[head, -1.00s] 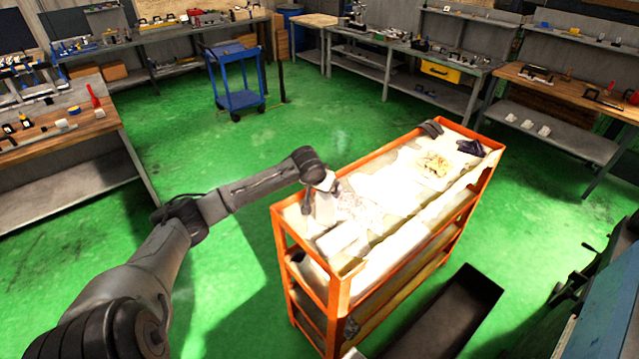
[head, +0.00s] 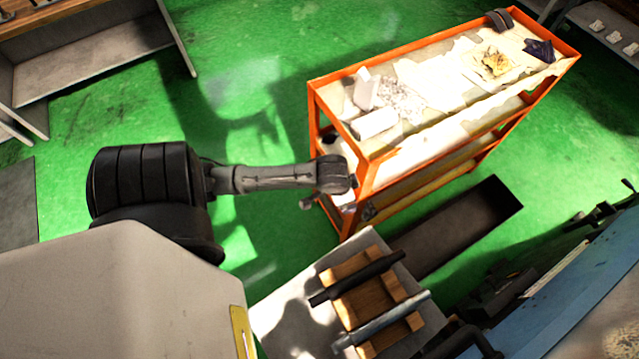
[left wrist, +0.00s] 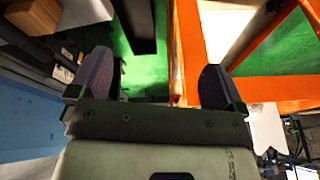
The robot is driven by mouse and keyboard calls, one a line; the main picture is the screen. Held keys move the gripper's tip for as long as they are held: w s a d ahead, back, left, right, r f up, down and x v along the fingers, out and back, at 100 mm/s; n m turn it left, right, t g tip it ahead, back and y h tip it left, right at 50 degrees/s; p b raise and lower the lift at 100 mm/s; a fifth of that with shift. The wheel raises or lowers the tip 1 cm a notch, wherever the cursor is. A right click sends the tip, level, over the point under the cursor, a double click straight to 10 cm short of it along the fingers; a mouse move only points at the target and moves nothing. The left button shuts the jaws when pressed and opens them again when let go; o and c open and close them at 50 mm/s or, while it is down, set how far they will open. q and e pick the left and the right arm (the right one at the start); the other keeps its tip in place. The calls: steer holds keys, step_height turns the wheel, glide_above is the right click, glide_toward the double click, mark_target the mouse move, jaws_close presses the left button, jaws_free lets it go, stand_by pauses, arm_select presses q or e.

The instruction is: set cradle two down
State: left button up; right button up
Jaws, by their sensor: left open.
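A wooden cradle (head: 370,300) sits on a grey table top (head: 290,310) at the bottom of the head view. A dark shaft (head: 362,275) and a grey shaft (head: 385,322) lie across it. No label shows which cradle is cradle two. My left arm reaches in front of the orange cart's near end; its fingers cannot be made out in the head view. In the left wrist view my left gripper (left wrist: 158,88) is open, with nothing between its fingers. Wood (left wrist: 35,17) shows at that view's upper left. My right gripper is not in view.
Blue machinery (head: 590,285) fills the lower right. Green floor (head: 250,60) is open left of the cart.

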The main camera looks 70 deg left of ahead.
arm_select(q)
steer(key=s+d+m+h, duration=0.1)
steer(key=s+d, duration=0.5)
steer(key=d, duration=0.2)
steer(key=shift+s+d+r, duration=0.15)
steer(key=shift+s+d, duration=0.2)
steer(key=shift+d, duration=0.05)
steer(key=shift+o, duration=0.2)
steer(key=s+d+r, duration=0.2)
steer(key=s+d, duration=0.2)
steer(key=shift+d+r+m, duration=0.15)
steer(key=shift+m, duration=0.15)
steer(key=shift+o, duration=0.2)
steer(key=shift+s+d+r, duration=0.25)
steer(key=shift+s+r, duration=0.05)
steer(key=shift+s, duration=0.1)
steer(key=shift+w, duration=0.1)
